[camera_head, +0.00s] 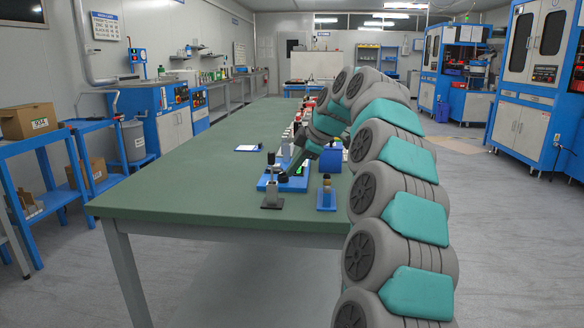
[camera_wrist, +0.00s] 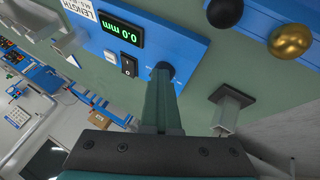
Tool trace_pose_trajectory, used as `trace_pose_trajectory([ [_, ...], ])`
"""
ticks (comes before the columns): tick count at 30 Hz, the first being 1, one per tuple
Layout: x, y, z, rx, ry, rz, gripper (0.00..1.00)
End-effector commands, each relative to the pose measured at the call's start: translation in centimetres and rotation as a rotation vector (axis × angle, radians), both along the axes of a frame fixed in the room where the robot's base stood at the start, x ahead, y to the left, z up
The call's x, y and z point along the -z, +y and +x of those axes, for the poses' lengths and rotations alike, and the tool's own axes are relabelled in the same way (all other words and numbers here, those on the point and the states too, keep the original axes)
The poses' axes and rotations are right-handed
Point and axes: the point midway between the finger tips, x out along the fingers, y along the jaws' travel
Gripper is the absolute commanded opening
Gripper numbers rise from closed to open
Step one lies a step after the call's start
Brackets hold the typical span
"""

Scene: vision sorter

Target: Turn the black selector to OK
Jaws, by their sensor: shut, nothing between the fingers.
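A blue panel (camera_wrist: 195,45) lies on the green table, with a green-lit display (camera_wrist: 120,28) reading 0.0 mm; the panel also shows in the head view (camera_head: 268,181). A round black knob (camera_wrist: 164,68), which looks like the selector, sits near the panel's edge. A small black rocker switch (camera_wrist: 129,67) is left of it. My gripper (camera_wrist: 163,80) is shut and empty, its fingertips at the knob and partly covering it; I cannot tell whether they touch. The knob's pointing and any OK mark cannot be read.
A grey post on a black base (camera_wrist: 232,105) stands beside the panel. A black ball (camera_wrist: 225,12) and a gold ball (camera_wrist: 290,41) are close by. A blue box (camera_head: 331,159) and a white sheet (camera_head: 248,148) are farther back. The table's left part is clear.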

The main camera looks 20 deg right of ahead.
Motion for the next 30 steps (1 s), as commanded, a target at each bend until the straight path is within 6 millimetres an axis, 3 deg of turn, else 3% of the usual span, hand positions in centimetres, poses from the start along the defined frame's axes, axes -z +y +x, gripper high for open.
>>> trace_pose_trajectory([
  [30,1.20,-0.40,1.14,0.005,0.014,-0.005,0.00],
])
